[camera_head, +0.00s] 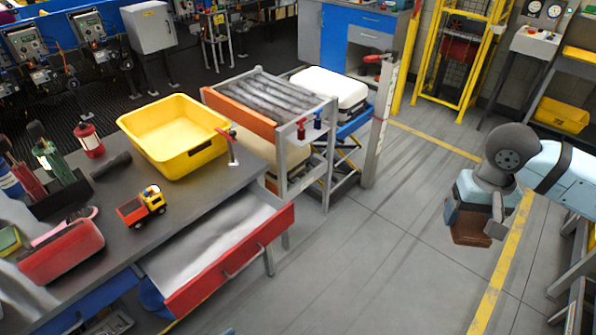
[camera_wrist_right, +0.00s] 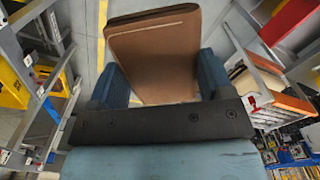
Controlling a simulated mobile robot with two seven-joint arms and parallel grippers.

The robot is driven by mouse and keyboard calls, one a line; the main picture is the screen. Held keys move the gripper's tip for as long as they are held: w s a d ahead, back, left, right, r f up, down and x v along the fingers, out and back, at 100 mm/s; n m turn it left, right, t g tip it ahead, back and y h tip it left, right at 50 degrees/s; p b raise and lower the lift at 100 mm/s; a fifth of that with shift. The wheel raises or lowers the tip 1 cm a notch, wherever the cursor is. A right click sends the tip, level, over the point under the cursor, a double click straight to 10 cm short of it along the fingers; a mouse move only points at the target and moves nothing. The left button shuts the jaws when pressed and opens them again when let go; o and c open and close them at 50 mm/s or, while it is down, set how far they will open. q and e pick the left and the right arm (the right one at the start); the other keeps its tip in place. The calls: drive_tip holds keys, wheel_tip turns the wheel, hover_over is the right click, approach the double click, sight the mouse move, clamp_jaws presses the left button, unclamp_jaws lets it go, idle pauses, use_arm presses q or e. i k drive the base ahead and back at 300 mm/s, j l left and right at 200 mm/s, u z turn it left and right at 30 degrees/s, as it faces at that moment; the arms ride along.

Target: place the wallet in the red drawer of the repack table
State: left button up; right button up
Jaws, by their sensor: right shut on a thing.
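My right gripper (camera_head: 474,208) is shut on a brown wallet (camera_head: 472,232) and holds it in the air over the floor, at the right of the head view. In the right wrist view the wallet (camera_wrist_right: 152,52) sits between the two blue fingers (camera_wrist_right: 158,85). The red drawer (camera_head: 232,262) of the repack table (camera_head: 190,200) stands pulled out, and its pale inside shows no object. The wallet is well to the right of the drawer and apart from it. My left gripper is not in view.
On the table are a yellow bin (camera_head: 178,135), a toy truck (camera_head: 142,206), a red pouch (camera_head: 62,252) and several bottles. A roller conveyor (camera_head: 262,105) stands behind the table, with a post (camera_head: 380,130) beside it. The floor between the drawer and my right gripper is clear.

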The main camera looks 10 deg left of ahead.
sight(231, 231)
drive_tip(key=i+u, duration=0.1)
drive_tip(key=u, duration=1.35)
drive_tip(key=i+l+u, duration=0.1)
drive_tip(key=u, duration=0.25)
drive_tip(key=l+u, duration=0.55)
drive_tip(key=u, duration=0.15)
drive_tip(key=l+u, duration=0.5)
drive_tip(key=l, duration=0.75)
drive_tip(key=k+l, duration=0.15)
drive_tip(key=l, duration=0.2)
drive_tip(key=l+u, duration=0.1)
drive_tip(key=l, duration=0.25)
drive_tip(key=k, duration=0.05)
